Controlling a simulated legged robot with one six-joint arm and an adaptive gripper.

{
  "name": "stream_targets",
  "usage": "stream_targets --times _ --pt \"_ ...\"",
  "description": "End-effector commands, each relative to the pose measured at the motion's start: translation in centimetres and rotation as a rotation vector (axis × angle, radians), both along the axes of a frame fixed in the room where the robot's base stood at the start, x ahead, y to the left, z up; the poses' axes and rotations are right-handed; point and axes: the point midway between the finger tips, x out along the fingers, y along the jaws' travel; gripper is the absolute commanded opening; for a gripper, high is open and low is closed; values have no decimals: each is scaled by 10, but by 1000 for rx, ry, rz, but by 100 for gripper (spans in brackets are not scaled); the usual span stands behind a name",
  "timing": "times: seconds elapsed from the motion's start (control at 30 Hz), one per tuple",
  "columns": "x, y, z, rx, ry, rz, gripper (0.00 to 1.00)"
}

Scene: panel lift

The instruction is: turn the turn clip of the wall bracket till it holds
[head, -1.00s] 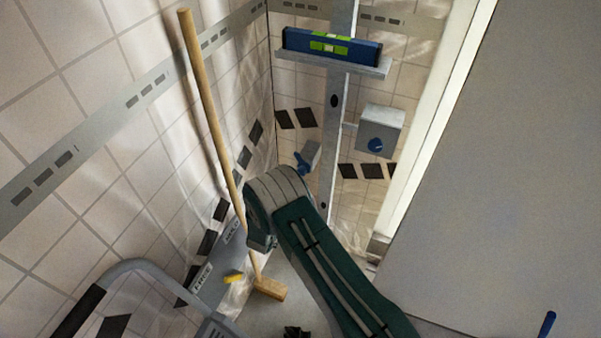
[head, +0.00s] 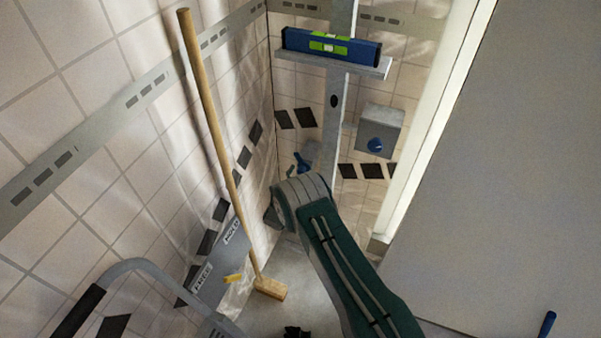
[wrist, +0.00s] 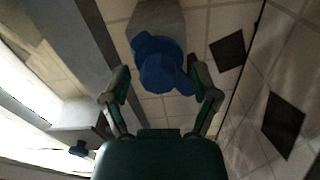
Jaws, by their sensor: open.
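In the wrist view a blue turn clip (wrist: 162,65) with a short lever at its lower right sits on the end of a grey wall bracket (wrist: 156,18). My gripper (wrist: 160,82) is open. Its two fingers stand left and right of the clip in the picture; I cannot tell whether either touches it. My arm hides most of that bracket and my gripper there.
A second grey bracket (head: 381,128) with a blue knob (head: 375,146) is to the right. A blue level (head: 331,47) lies on a metal shelf above. A wooden-handled broom (head: 215,125) leans left. A large grey panel (head: 490,170) fills the right.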

Motion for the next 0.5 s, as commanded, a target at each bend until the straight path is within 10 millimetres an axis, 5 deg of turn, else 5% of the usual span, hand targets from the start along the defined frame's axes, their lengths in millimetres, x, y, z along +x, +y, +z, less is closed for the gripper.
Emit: stream_targets --times 0.23,0.4,0.5 --pt "1 0 0 0 0 0 78" --pt "1 0 0 0 1 0 2" --pt "1 0 0 0 1 1 0"
